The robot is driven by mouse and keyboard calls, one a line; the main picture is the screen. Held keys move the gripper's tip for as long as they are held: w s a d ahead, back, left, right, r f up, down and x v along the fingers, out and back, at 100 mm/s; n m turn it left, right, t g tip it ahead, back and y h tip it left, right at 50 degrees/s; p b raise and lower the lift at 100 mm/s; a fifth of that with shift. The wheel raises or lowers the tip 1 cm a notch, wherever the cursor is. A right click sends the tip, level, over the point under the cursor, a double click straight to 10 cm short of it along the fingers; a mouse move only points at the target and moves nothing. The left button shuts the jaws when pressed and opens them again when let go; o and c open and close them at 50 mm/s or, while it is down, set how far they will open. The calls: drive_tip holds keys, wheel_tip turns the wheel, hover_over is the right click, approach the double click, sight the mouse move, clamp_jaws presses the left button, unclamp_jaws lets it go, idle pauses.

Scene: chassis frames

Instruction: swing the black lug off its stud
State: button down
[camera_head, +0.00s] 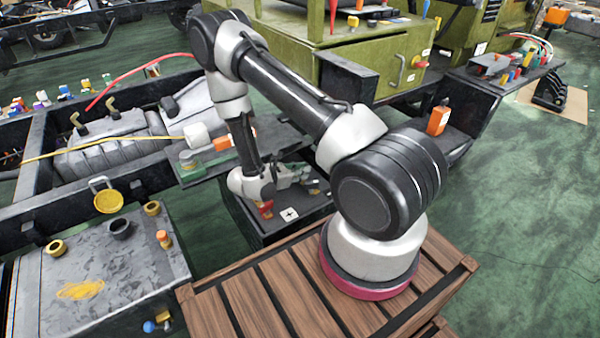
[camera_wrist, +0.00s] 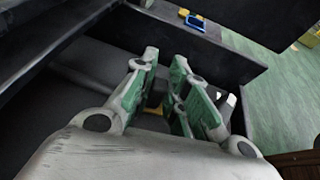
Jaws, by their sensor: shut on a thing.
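My gripper (camera_head: 308,174) reaches low over a dark battery box (camera_head: 312,208) in the head view. In the wrist view its two green-padded fingers (camera_wrist: 165,62) are close together with a narrow gap. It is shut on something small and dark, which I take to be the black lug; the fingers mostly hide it. A small brass-coloured piece (camera_wrist: 155,98) shows low between the fingers. The stud cannot be made out, so I cannot tell whether the lug is around it or beside it. A red-capped terminal (camera_head: 265,207) stands at the left of the box top.
A shelf with an orange block (camera_head: 222,144) is close at the left. A slatted wooden crate (camera_head: 250,305) is in front. Open green floor (camera_head: 520,230) lies at the right.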

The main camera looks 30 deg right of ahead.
drive_tip(key=shift+d+n+t+y, duration=0.3)
drive_tip(key=shift+d+n+t, duration=0.05)
drive_tip(key=shift+n+t, duration=0.6)
drive_tip(key=shift+w+n+t, duration=0.1)
drive_tip(key=shift+n+t, duration=0.45)
drive_tip(key=shift+t, duration=0.2)
drive_tip(key=c, duration=1.4)
unclamp_jaws()
drive_tip(key=shift+a+g, duration=0.1)
drive_tip(key=shift+g, duration=0.3)
